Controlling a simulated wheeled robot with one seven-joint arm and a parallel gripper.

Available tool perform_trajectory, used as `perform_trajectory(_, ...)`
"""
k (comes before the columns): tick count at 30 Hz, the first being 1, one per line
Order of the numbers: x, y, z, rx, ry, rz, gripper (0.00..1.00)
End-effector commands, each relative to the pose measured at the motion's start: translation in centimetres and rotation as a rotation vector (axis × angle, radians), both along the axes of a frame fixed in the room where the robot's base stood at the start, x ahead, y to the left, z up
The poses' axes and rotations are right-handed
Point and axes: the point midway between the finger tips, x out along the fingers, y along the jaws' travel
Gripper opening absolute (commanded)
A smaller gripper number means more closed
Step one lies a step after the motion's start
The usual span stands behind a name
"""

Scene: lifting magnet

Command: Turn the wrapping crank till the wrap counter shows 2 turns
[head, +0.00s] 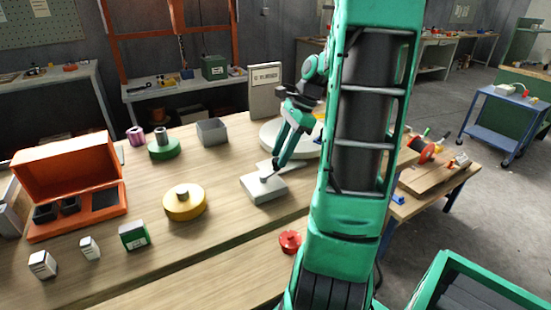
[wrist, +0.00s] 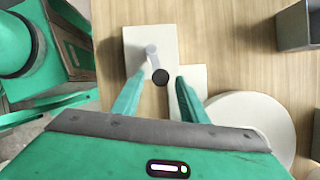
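The wrapping crank appears to be the pale block (head: 264,188) on the wooden bench. In the wrist view the block (wrist: 135,42) carries a short grey post (wrist: 151,54) and a dark round knob (wrist: 160,77). My gripper (head: 270,171) points down over the block. In the wrist view its two fingers (wrist: 160,82) stand apart, one on each side of the knob, with visible gaps. Whether the fingertips are down at knob height I cannot tell. No turn count is readable; an upright pale board (head: 264,90) at the back has small lettering.
A large pale disc (head: 290,139) lies just behind the block. A yellow spool (head: 184,203), a green spool (head: 164,149), a grey open bin (head: 211,131), an orange case (head: 68,180) and a red round piece (head: 290,242) stand around.

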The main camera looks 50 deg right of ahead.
Motion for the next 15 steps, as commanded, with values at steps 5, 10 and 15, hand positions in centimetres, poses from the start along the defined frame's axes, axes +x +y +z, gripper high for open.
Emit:
perform_trajectory(5, -0.6, -1.3, 3.2, -0.005, -0.002, -0.001, 0.39)
perform_trajectory(10, -1.1, -2.2, 5.9, -0.003, -0.001, 0.000, 0.39)
perform_trajectory(15, -1.3, -2.8, 7.5, 0.000, -0.001, 0.002, 0.39)
